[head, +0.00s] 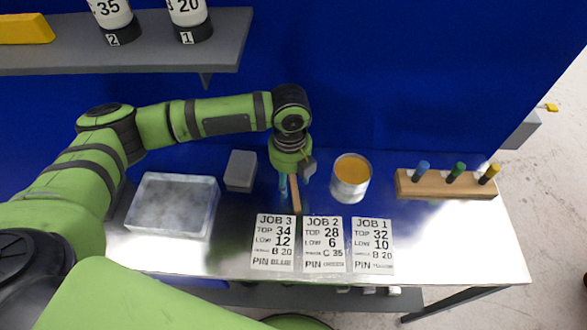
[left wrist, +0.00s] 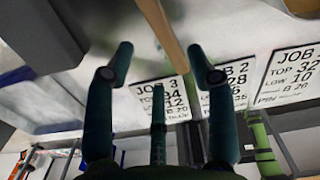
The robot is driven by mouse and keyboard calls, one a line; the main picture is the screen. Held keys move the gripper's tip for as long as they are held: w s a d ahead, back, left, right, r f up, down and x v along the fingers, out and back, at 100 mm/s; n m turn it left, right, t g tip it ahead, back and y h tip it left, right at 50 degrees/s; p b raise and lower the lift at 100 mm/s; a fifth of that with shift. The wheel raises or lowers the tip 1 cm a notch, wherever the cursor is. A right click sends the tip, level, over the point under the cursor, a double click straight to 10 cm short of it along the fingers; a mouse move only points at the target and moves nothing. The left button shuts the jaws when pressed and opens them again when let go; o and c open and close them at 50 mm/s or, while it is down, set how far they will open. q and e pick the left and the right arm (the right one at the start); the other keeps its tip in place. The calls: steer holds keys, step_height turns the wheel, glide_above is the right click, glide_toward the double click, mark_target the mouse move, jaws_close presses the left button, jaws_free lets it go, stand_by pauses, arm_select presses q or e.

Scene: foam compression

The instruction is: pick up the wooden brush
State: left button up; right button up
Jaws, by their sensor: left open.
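The wooden brush (head: 295,196) shows in the head view as a narrow tan handle on the metal table, just behind the job cards. Its other end is hidden by my left arm. My left gripper (head: 287,188) is directly over it, pointing down. In the left wrist view the brush (left wrist: 164,32) is a wooden bar running between and beyond the two spread fingertips of my left gripper (left wrist: 160,55). The gripper is open, with gaps on both sides of the handle. I cannot tell the exact height of the fingers. My right gripper is out of view.
An orange-topped can (head: 351,184) stands close right of the gripper. A grey block (head: 240,171) and a pale translucent box (head: 172,206) are to the left. Three job cards (head: 323,244) lie in front. A wooden holder (head: 447,186) with coloured pegs is at right.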

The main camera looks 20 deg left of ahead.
mark_target(292, 190)
arm_select(q)
steer(key=f, duration=0.2)
steer(key=f+p, duration=0.1)
steer(key=shift+w+d+f, duration=0.1)
steer(key=shift+w+f, duration=0.3)
steer(key=shift+f, duration=0.25)
steer(key=c, duration=0.8)
jaws_close()
steer(key=shift+s+r+b, duration=0.2)
steer(key=shift+r+b, duration=0.15)
steer(key=shift+b, duration=0.25)
step_height(292, 190, up, 6)
steer(key=shift+w+r+b, duration=0.1)
steer(key=shift+b, duration=0.65)
steer(key=s+d+b, duration=0.1)
steer(key=s+d, duration=0.1)
steer(key=s, duration=0.7)
steer(key=s+d+b, duration=0.2)
steer(key=s+d, duration=0.1)
steer(key=s, duration=0.7)
steer(key=shift+d, duration=0.25)
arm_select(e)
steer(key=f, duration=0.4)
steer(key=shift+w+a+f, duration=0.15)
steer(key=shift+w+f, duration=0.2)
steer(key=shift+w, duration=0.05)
